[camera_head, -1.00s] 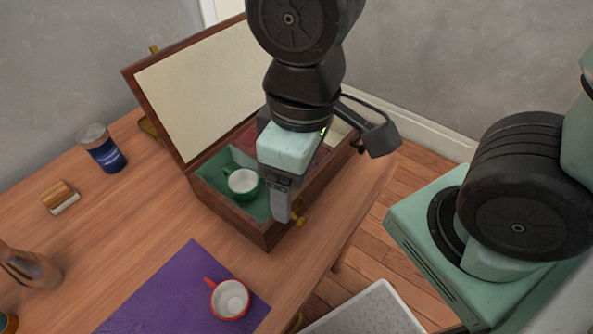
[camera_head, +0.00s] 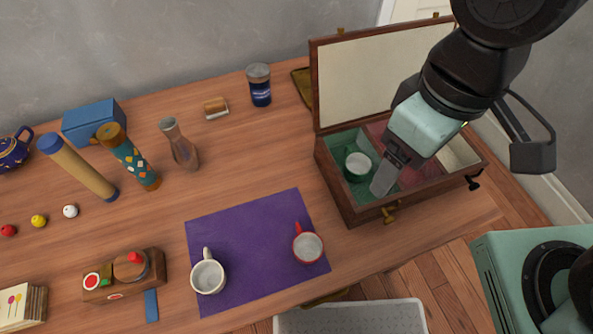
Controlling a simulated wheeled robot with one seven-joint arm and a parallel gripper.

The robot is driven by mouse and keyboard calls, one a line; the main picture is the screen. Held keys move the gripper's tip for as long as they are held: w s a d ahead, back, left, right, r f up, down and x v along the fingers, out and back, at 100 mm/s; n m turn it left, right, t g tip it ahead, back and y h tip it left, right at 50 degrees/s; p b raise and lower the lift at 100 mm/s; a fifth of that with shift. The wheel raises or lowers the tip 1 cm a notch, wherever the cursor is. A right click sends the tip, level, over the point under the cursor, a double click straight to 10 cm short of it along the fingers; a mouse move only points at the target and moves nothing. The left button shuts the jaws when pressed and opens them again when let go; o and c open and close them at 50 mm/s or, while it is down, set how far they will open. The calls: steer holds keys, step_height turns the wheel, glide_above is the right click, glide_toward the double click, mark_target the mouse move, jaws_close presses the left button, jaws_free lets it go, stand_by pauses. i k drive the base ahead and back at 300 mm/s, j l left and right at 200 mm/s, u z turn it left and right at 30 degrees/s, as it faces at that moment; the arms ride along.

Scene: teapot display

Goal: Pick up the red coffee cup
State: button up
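The red coffee cup (camera_head: 308,247) stands upright on the right part of the purple mat (camera_head: 245,222). Its handle points up and slightly left, and its inside is pale. A white cup (camera_head: 208,276) stands on the mat's lower left. My gripper (camera_head: 383,183) is up and to the right of the red cup, apart from it, over the open wooden case (camera_head: 345,203). A green cup (camera_head: 358,166) sits in the case's green compartment, just left of my gripper. The fingers are seen from the side, so their opening is not clear.
The case's raised lid (camera_head: 385,75) stands behind my gripper. A grey tray (camera_head: 350,318) is below the table's front edge. Bare tabletop surrounds the mat.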

mark_target(308, 247)
steer(key=u, duration=0.9)
steer(key=k+j+z, duration=0.15)
steer(key=k+z, duration=0.25)
steer(key=k, duration=0.15)
steer(key=k+z, duration=0.4)
steer(key=k, duration=0.15)
